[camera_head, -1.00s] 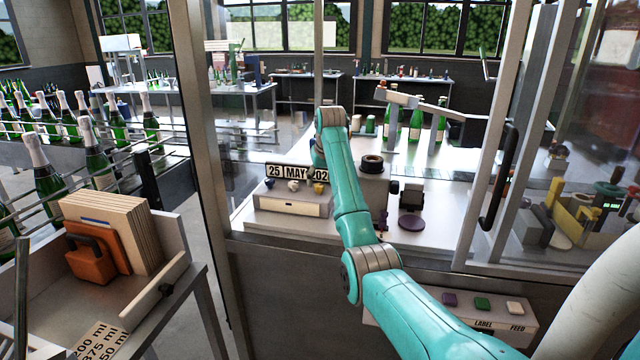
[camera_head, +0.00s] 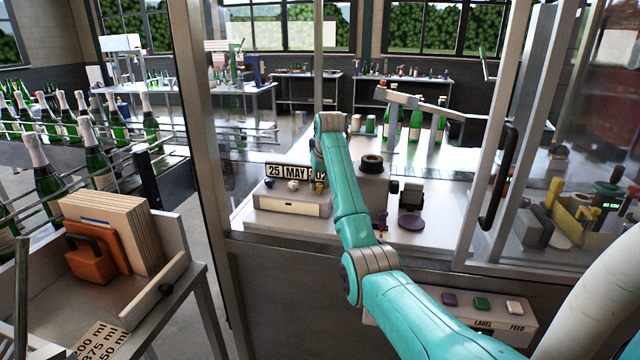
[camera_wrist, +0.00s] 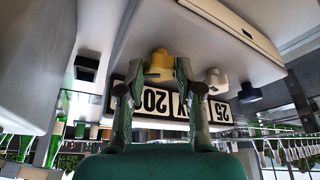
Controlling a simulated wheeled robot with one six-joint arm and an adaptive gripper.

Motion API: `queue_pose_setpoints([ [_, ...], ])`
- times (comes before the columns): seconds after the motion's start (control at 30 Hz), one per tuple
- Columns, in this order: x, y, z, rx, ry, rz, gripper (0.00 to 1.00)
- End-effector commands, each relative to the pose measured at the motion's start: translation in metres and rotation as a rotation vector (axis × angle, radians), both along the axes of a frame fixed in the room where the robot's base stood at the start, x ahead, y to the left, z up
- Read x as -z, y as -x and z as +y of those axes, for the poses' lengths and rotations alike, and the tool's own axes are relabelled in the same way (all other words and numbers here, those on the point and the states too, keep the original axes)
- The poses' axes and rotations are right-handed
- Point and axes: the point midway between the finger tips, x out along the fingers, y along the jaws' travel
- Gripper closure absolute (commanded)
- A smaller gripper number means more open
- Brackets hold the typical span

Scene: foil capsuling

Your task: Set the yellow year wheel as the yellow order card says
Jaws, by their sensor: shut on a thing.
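The yellow year wheel (camera_wrist: 159,63) is a small knob on the front of the grey date box (camera_head: 290,204); in the head view it is partly covered by my arm. The wrist view shows the box upside down. My gripper (camera_wrist: 157,77) is shut on the yellow wheel, one finger on each side. The date plate (camera_head: 289,172) shows 25, MAY and part of a year in the head view. In the wrist view the year window (camera_wrist: 157,100) reads 20 and part of another digit; the rest is hidden by a finger. I cannot make out a yellow order card.
A white knob (camera_head: 293,185) and a dark blue knob (camera_head: 269,183) sit left of the yellow wheel. A black-topped cylinder (camera_head: 372,163) and a purple disc stand (camera_head: 411,220) are right of my arm. A glass door with a black handle (camera_head: 499,175) is at the right.

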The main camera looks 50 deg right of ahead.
Motion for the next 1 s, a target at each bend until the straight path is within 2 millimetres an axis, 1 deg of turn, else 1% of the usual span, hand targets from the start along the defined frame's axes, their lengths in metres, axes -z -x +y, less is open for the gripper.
queue_pose_setpoints([
  [0.27,-0.0001,0.0012,-0.0019,-0.108,-0.001,0.000,0.99],
  [0.8,-0.0002,0.0022,-0.0060,-0.582,-0.002,-0.001,0.99],
  [1.0,-0.0002,0.0024,-0.0078,-0.733,-0.002,0.000,0.99],
])
